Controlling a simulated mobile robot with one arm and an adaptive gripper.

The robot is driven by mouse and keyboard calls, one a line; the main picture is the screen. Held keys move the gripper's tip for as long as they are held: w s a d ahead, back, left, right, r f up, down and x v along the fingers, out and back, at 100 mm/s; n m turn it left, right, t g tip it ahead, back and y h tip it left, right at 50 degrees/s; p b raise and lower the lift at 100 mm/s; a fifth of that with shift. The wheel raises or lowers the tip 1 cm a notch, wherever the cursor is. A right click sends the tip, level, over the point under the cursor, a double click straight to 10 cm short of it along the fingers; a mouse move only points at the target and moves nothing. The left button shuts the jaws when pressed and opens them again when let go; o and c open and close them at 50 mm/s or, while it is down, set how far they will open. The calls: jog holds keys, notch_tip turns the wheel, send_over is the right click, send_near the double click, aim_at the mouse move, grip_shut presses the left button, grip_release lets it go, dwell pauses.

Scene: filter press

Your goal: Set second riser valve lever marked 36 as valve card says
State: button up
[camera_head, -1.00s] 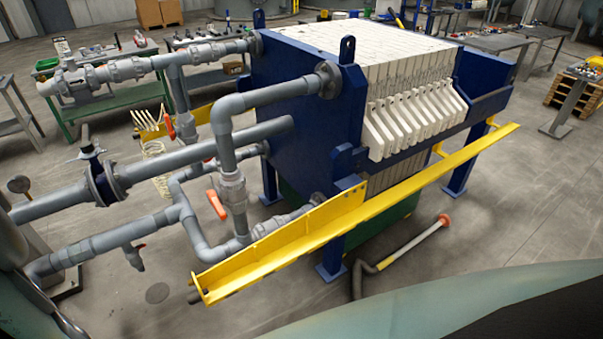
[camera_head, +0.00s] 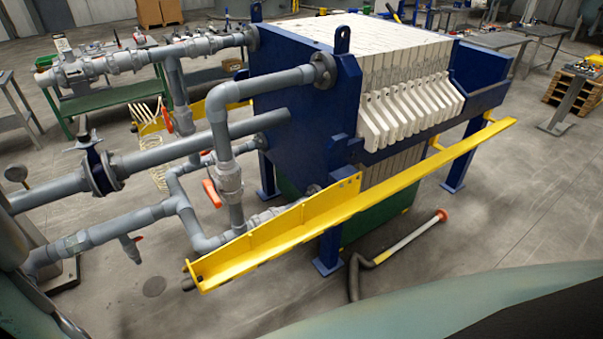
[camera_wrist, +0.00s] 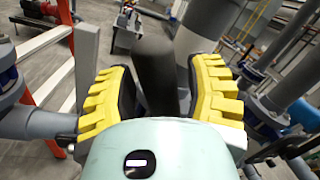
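In the head view an orange lever (camera_head: 212,193) hangs beside a grey valve body (camera_head: 229,181) on the near vertical riser pipe. Another orange lever (camera_head: 168,120) shows at the riser behind it. No number or valve card is readable, so I cannot tell which lever is 36. My gripper (camera_wrist: 162,95) shows only in the wrist view, its two yellow-padded fingers spread apart. A dark, blurred, rounded bar (camera_wrist: 156,75) stands between the fingers. I cannot tell what it is, and no clear grip on it shows.
The blue filter press (camera_head: 300,130) with white plates stands behind the pipes. A yellow rail (camera_head: 400,176) runs along its near side. A hose with a white pipe (camera_head: 408,238) lies on the floor at the right. In the wrist view a grey post (camera_wrist: 88,65) stands beside the left finger.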

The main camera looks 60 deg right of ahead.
jog(key=shift+o, duration=0.8)
jog(key=shift+r, duration=0.15)
jog(key=shift+r, duration=4.85)
